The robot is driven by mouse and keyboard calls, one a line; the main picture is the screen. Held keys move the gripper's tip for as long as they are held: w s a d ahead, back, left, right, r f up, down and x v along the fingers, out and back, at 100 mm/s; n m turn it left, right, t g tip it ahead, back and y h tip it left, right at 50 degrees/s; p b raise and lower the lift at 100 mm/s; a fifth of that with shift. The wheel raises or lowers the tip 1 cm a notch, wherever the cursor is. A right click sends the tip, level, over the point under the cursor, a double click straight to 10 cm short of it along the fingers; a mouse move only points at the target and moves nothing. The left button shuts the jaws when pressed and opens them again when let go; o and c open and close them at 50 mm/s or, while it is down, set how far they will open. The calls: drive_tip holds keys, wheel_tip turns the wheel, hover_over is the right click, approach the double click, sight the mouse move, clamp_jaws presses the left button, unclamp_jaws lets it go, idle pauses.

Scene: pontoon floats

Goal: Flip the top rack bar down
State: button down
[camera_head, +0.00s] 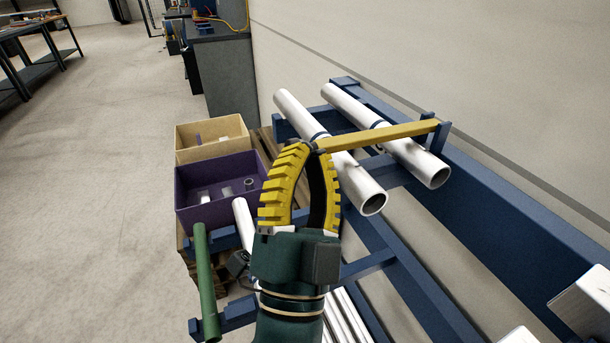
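The top rack bar is a yellow square bar (380,135) on the blue rack. My gripper (309,150) has curved yellow fingers and reaches up from below. Its fingertips curve in close together at the bar's left end, left of the nearer white pipe (328,155). I cannot tell whether they grip the bar or only touch it, as the tips overlap its end. The second white pipe (388,137) lies to the right.
The blue rack (480,205) runs along the wall at right. A purple box (213,222) and a tan box (212,145) stand to the left on a pallet. More white pipes lie below my gripper. The floor at left is clear.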

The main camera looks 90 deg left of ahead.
drive_tip(key=v, duration=1.2)
idle(0.6)
